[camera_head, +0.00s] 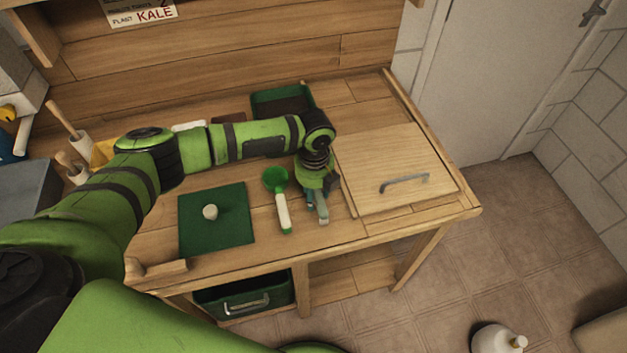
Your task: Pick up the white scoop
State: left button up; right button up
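A scoop with a green bowl and a white handle (284,214) lies on the wooden bench, its handle toward the front edge. My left gripper (317,210) points down just to the right of the scoop's handle and appears apart from it. Its fingers are small and seen at an angle, so I cannot tell whether they are open or shut. I see nothing held in it. My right gripper is not in view.
A green mat (217,237) with a small pale round knob (210,212) lies left of the scoop. A wooden lid (395,165) with a metal handle is on the right. A dark green tray (283,100) stands behind my arm. Wooden-handled tools (63,118) stand at far left.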

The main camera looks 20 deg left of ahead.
aim_at(317, 191)
pick_arm(q)
grip_shut()
jog(key=shift+r, duration=0.15)
jog(key=shift+r, duration=0.2)
jog(key=r+b, duration=0.1)
jog(key=r, duration=0.2)
jog(key=shift+d+r+b, duration=0.3)
jog(key=shift+d+b, duration=0.05)
jog(key=shift+b, duration=0.05)
jog(key=s+d+r+b, duration=0.1)
jog(key=d+r+b, duration=0.2)
jog(key=d+r, duration=0.3)
jog(key=d, duration=0.5)
jog(key=shift+s+r, duration=0.3)
jog(key=shift+r, duration=0.1)
jog(key=shift+c, duration=2.1)
grip_release()
grip_shut()
